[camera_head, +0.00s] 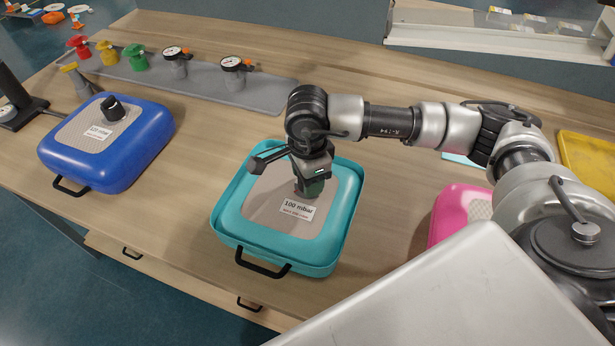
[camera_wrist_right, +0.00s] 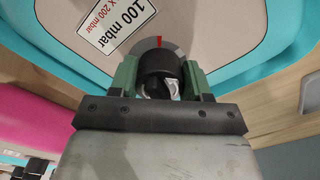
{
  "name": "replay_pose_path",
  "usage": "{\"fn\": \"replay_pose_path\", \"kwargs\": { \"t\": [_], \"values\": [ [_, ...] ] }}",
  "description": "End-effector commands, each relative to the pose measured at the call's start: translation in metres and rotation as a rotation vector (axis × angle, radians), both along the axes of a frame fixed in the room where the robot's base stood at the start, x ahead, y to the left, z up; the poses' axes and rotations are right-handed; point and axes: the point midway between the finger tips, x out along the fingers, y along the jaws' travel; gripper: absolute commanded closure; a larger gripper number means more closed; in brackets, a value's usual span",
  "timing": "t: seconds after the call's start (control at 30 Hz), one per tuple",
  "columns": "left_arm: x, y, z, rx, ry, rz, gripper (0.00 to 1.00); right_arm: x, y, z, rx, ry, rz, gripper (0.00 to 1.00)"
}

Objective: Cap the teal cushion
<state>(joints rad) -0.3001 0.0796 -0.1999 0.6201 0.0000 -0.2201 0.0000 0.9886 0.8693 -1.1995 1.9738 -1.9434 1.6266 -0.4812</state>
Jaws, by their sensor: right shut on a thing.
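The teal cushion (camera_head: 232,222) lies flat on the wooden table in the middle of the head view, with a "100 mbar" label (camera_head: 299,207) on its grey patch. It also fills the top of the right wrist view (camera_wrist_right: 75,35). My right gripper (camera_head: 310,187) reaches down over the patch. In the right wrist view its green fingers are shut on a round black cap (camera_wrist_right: 160,63). The cap is at a grey ring (camera_wrist_right: 148,44) with a red mark on the patch; I cannot tell how far it is seated. My left gripper is out of view.
A blue cushion (camera_head: 140,150) with a black cap (camera_head: 112,107) lies at left. A pink cushion (camera_head: 450,205) is partly behind my arm. A grey tray (camera_head: 205,88) at the back holds gauges (camera_head: 233,64) and coloured valves. A yellow tray (camera_head: 590,160) is far right.

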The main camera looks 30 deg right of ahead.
Motion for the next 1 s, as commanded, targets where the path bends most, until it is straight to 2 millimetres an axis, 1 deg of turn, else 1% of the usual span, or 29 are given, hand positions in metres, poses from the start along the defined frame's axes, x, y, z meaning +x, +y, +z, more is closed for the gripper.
{"fn": "replay_pose_path", "kwargs": {
  "t": [0.1, 0.13, 0.3, 0.57, 0.67, 0.77, 1.0],
  "values": [
    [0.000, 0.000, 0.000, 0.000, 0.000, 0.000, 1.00, 0.000, 0.000, 0.001, 0.000, 0.000, -0.001, 0.79],
    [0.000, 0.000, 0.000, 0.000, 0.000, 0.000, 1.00, 0.000, 0.000, 0.001, 0.000, 0.000, -0.001, 0.48],
    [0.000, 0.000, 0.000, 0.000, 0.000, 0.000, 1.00, 0.000, 0.000, 0.000, 0.000, 0.000, -0.002, 0.23],
    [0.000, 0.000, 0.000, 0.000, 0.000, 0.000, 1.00, 0.000, 0.000, 0.001, 0.000, 0.000, -0.003, 0.23],
    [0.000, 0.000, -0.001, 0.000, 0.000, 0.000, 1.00, 0.000, 0.000, 0.006, 0.000, -0.001, -0.003, 0.23],
    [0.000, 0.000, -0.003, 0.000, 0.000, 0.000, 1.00, 0.001, 0.000, 0.020, 0.001, -0.004, -0.003, 0.23],
    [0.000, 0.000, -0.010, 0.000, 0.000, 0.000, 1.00, 0.001, 0.000, 0.069, 0.001, -0.005, -0.002, 0.23]
  ]
}}
